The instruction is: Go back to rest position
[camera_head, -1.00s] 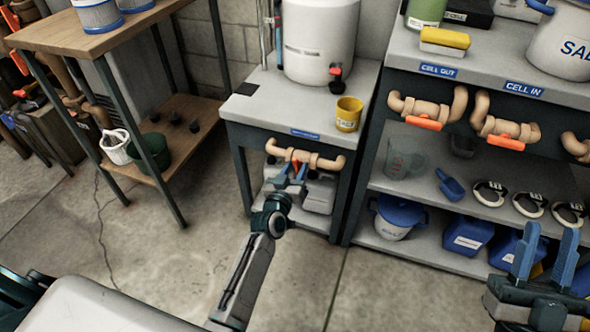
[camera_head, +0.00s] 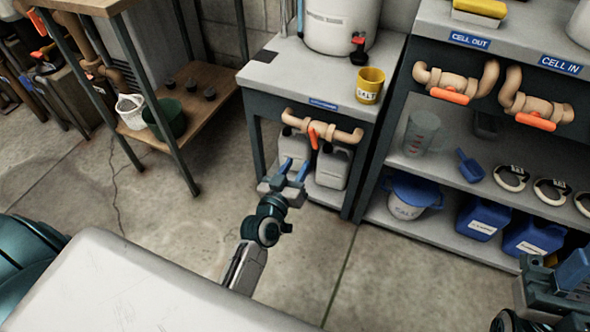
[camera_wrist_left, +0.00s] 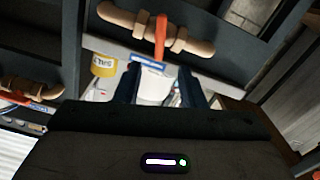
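My left gripper (camera_head: 293,172) is in the middle of the head view, in front of the small bench, below the pipe with the orange-handled valve (camera_head: 314,134). Its two blue fingers stand apart with nothing between them. In the left wrist view the fingers (camera_wrist_left: 167,85) are also spread, with the pipe and orange handle (camera_wrist_left: 160,38) beyond them. My right gripper (camera_head: 570,275) shows only partly at the lower right edge of the head view. One blue finger is clear; the rest is cut off, so I cannot tell its opening.
The small bench (camera_head: 281,68) carries a tank and a yellow salt cup (camera_head: 369,85), with jugs on its lower shelf. A shelf unit (camera_head: 447,168) with valves, a salt bucket (camera_head: 411,197) and blue jugs stands at right. A wooden rack (camera_head: 206,100) stands at left. The floor between is open.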

